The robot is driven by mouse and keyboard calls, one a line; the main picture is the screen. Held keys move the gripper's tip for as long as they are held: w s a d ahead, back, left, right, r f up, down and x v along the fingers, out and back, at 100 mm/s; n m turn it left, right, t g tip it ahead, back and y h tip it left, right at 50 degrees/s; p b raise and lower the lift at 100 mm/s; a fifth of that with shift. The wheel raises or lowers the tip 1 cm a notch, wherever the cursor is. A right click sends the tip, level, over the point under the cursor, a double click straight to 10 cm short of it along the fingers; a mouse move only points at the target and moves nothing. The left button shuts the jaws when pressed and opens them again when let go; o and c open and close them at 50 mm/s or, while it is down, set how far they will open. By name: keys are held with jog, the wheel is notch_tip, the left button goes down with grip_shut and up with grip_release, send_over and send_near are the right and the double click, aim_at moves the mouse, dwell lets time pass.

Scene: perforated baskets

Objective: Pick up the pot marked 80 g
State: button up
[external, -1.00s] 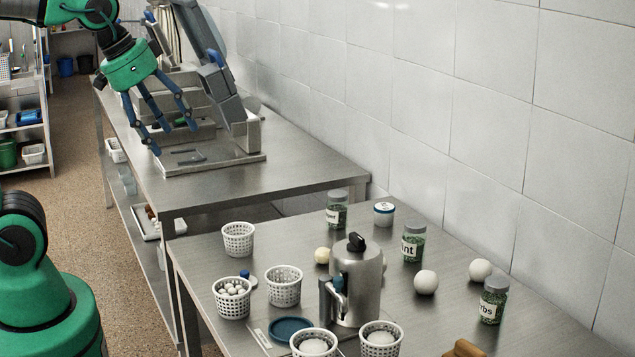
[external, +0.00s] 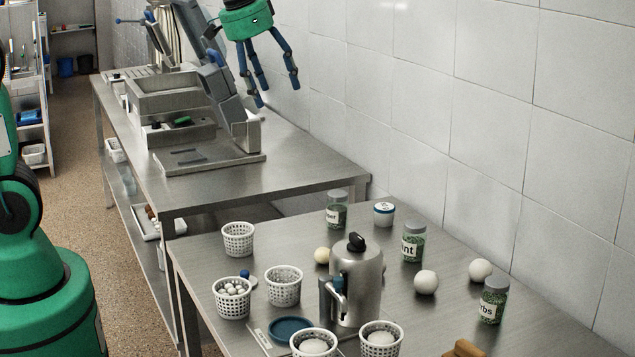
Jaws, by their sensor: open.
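A small white pot with a blue-rimmed lid (external: 384,213) stands at the back of the near table, between two green-filled jars; any marking on it is too small to read. It is the only lidded white pot I can make out. My gripper (external: 268,92) hangs at the top of the external view, fingers pointing down, open and empty. It is high above the far table and apart from the pot.
Jars (external: 336,210), (external: 413,242), (external: 493,300) and white balls (external: 426,282) surround the pot. A steel jug (external: 357,280) stands in front. Perforated baskets (external: 238,239) fill the left side. A slicer-like machine (external: 205,110) occupies the far table; a tiled wall (external: 450,110) rises behind.

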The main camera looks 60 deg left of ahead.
jog(key=w+a+f+p, duration=0.2)
jog(key=w+p, duration=0.1)
jog(key=w, duration=0.7)
jog(key=g+p, duration=0.3)
jog(key=p, duration=0.6)
send_over(384, 207)
jog(key=s, duration=0.1)
notch_tip(384, 207, down, 24)
jog(key=shift+s+a, duration=0.15)
jog(key=shift+w+f, duration=0.15)
jog(key=shift+f, duration=1.3)
jog(key=shift+w+f, duration=0.2)
jog(key=shift+f, duration=1.2)
jog(key=shift+w+f, duration=0.15)
jog(key=shift+f, duration=1.3)
jog(key=shift+w+f, duration=0.15)
jog(key=shift+f, duration=1.15)
jog(key=shift+w+f, duration=0.15)
jog(key=shift+f, duration=1.1)
